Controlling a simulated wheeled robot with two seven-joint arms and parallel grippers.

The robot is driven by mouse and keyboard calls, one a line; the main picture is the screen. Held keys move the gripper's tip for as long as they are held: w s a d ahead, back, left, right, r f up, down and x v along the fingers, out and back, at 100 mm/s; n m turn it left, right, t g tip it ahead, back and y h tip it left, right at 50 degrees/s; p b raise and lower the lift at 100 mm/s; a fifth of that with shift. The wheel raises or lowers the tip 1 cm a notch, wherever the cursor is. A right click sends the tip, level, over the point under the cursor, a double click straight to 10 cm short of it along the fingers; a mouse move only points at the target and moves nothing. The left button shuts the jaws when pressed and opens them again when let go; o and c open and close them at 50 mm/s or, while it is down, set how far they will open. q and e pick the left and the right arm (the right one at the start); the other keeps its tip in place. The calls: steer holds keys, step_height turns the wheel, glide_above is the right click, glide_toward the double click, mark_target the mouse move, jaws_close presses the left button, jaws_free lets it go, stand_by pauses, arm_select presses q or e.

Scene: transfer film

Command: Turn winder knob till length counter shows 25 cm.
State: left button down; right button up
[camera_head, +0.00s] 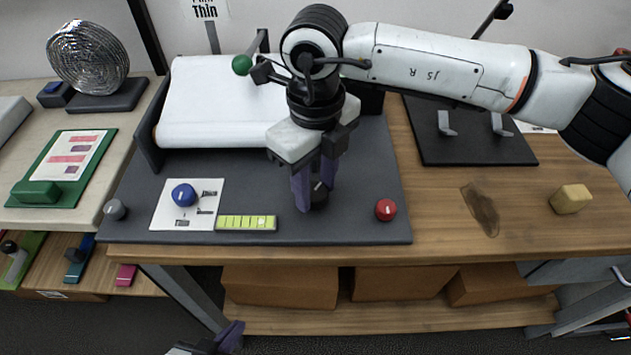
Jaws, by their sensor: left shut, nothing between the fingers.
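My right gripper (315,195) reaches down from above onto the dark machine panel. Its purple fingers stand on either side of a black knob (319,197) with a pale mark; whether they press on it I cannot tell. The knob is partly hidden by the fingers. A yellow-green strip (246,222) with several divisions and a pale round mark lies left of the gripper; it may be the length counter, but I can read no figure. My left gripper (225,340) is shut and empty, low at the bottom edge, in front of the bench and partly out of view.
The panel (365,225) also bears a blue knob (184,195) on a white label, a red knob (386,209) and a grey knob (115,209). A white film roll (215,105) and a green-balled lever (242,65) stand behind. A yellow block (571,199) sits right.

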mark_target(316, 192)
steer(key=shift+w+f+n+b, duration=0.1)
steer(key=shift+f+n+b, duration=0.2)
steer(key=shift+n+b, duration=0.65)
steer(key=shift+b, duration=0.6)
steer(key=shift+r+n, duration=0.25)
steer(key=shift+n, duration=0.3)
steer(key=o, duration=1)
steer(key=shift+o, duration=0.2)
steer(key=shift+r, duration=0.1)
step_height(316, 192, up, 10)
steer(key=b, duration=0.1)
steer(key=shift+r, duration=0.15)
